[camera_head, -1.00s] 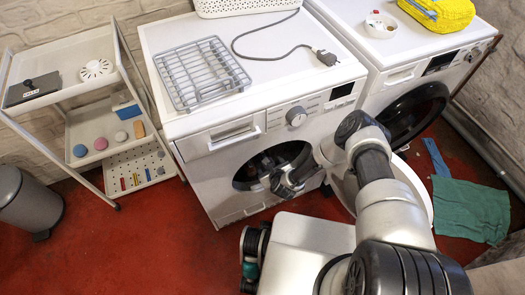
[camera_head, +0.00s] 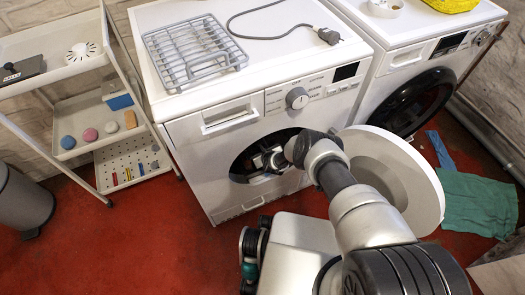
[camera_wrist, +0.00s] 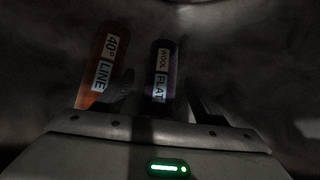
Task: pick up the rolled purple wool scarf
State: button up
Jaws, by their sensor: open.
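The rolled purple wool scarf (camera_wrist: 160,72) stands upright in the picture in the dark wrist view, with a pale label reading WOOL FLAT. An orange roll (camera_wrist: 103,62) with a label reading 40° LINE lies to its left. My gripper (camera_head: 264,161) is inside the round opening of the left washing machine (camera_head: 225,150). In the wrist view its open jaws (camera_wrist: 162,92) show as dark shapes either side of the purple roll's lower part. Contact cannot be made out in the dark. The rolls are not distinguishable in the head view.
The drum's grey wall (camera_wrist: 255,60) surrounds the rolls. The machine's round white door (camera_head: 425,195) hangs open right beside my arm. A green cloth (camera_head: 478,205) and a blue cloth (camera_head: 440,150) lie on the red floor. A white shelf trolley (camera_head: 85,75) stands at left.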

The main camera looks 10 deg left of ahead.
jog(key=shift+w+a+f, duration=0.2)
jog(key=shift+w+f, duration=0.3)
jog(key=c, duration=1.2)
jog(key=shift+r, duration=0.1)
